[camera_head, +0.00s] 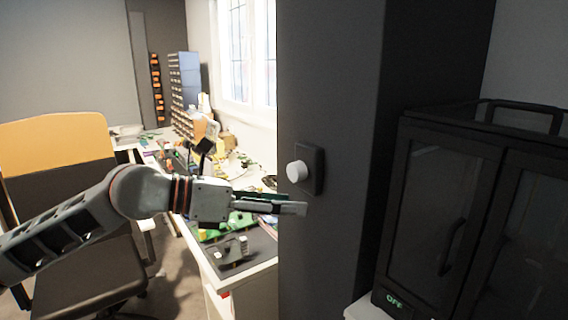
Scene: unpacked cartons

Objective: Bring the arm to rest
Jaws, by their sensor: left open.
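My left arm comes in from the left, and its gripper (300,205) points right, towards a dark grey column. The gripper is open, and I see nothing between its fingers. Its fingertips appear just below a white round knob (297,171) on a dark plate on the column. I cannot tell whether the fingertips touch the column. My right gripper is not in view.
A workbench (262,271) with circuit boards and clutter lies behind the gripper. An office chair (60,150) with a yellow back stands at left.

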